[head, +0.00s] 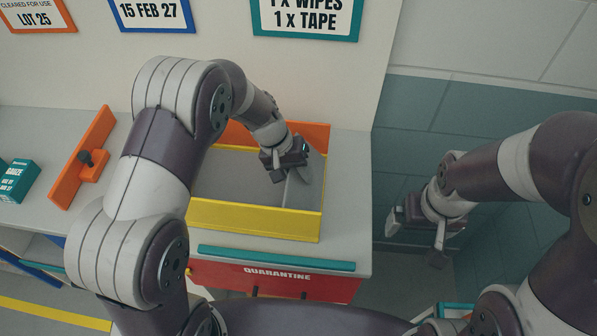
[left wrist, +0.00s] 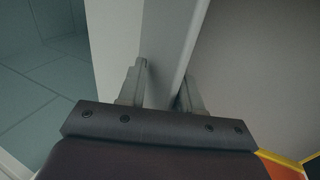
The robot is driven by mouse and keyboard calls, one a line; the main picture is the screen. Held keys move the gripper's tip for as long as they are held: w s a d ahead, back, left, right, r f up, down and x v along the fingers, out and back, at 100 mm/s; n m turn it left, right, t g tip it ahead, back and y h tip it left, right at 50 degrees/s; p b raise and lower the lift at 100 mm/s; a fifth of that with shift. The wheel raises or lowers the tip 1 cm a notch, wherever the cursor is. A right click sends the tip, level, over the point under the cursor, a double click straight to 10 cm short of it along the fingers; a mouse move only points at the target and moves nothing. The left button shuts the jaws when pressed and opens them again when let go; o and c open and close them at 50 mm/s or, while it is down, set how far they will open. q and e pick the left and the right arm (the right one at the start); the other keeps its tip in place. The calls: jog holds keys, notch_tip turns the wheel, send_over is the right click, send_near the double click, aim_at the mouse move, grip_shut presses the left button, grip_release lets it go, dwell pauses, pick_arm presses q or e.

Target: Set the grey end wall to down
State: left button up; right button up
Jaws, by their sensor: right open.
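The grey end wall (head: 301,194) stands at the right end of the yellow-rimmed tray (head: 255,217). It looks raised and leaning, but its exact tilt is hard to judge, and my gripper hides part of it. My left gripper (head: 292,165) reaches over the tray to this wall. In the left wrist view, the two fingers (left wrist: 162,88) sit on either side of the grey panel (left wrist: 174,45) and appear closed on it. My right gripper (head: 427,237) is open and empty, to the right of the counter and apart from the tray.
An orange panel with a knob (head: 92,160) and a teal gauze box (head: 17,181) are on the counter (head: 349,190) at left. A teal strip (head: 276,258) lies before the tray, above the red quarantine front (head: 275,280).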

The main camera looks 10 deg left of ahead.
pick_arm(q)
jog(key=shift+r, duration=0.45)
jog(key=v, duration=1.2)
jog(key=shift+p, duration=0.4)
jog(key=shift+a+f, duration=0.1)
jog(key=shift+a, duration=0.05)
